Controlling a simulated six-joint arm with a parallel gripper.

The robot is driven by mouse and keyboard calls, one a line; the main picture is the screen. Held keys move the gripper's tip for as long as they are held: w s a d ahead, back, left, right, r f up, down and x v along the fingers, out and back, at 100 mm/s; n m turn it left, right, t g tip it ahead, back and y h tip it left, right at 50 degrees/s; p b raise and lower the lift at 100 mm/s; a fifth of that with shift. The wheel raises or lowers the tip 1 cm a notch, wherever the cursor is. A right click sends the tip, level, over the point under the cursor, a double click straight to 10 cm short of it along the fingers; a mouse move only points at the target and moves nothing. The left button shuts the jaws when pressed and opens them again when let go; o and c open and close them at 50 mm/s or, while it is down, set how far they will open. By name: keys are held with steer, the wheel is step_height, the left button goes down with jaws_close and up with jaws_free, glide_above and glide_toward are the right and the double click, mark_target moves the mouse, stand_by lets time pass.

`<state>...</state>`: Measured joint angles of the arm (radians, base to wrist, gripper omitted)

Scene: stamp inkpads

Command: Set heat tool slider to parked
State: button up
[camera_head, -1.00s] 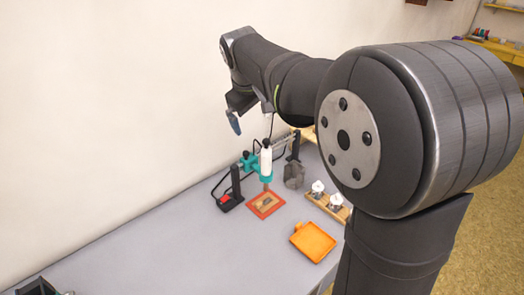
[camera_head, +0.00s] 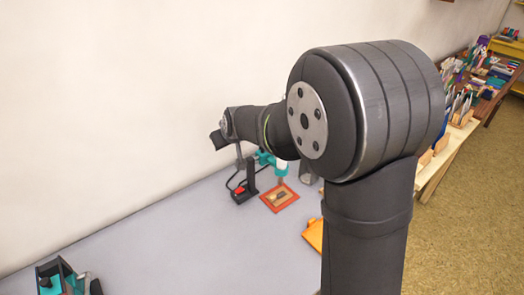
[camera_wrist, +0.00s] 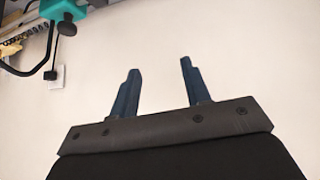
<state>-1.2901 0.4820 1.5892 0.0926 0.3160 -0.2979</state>
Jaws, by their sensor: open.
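The heat tool stand shows in the head view, with a teal clamp (camera_head: 264,158) and a white body (camera_head: 281,170) partly behind my arm. A black post (camera_head: 251,178) stands beside it on a base with a red part (camera_head: 240,188). I cannot make out which part is the slider. My gripper (camera_wrist: 159,68) is open and empty in the wrist view, its two blue fingers apart against the pale wall. A teal block (camera_wrist: 62,10) with a black knob (camera_wrist: 66,27) shows at the upper left there, apart from the fingers. In the head view my fingers are not clear.
An orange-red framed pad (camera_head: 280,198) lies below the white body. An orange tray (camera_head: 313,234) is partly hidden by my arm. A black-and-teal item (camera_head: 62,278) stands at the lower left. The grey table (camera_head: 170,240) between is clear. A wall plate (camera_wrist: 56,77) shows in the wrist view.

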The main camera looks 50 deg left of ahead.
step_height(320, 180, down, 4)
steer(key=s+m+y, duration=0.1)
steer(key=s+y, duration=0.1)
steer(key=m+t+y, duration=0.2)
steer(key=m+t, duration=0.5)
steer(key=t, duration=0.4)
glide_toward(262, 156)
steer(key=s+d+r, duration=0.3)
steer(key=s+d, duration=0.2)
steer(key=x, duration=1.7)
steer(key=shift+s+a+f, duration=0.15)
steer(key=shift+f, duration=0.05)
steer(key=shift+c, duration=0.4)
jaws_close()
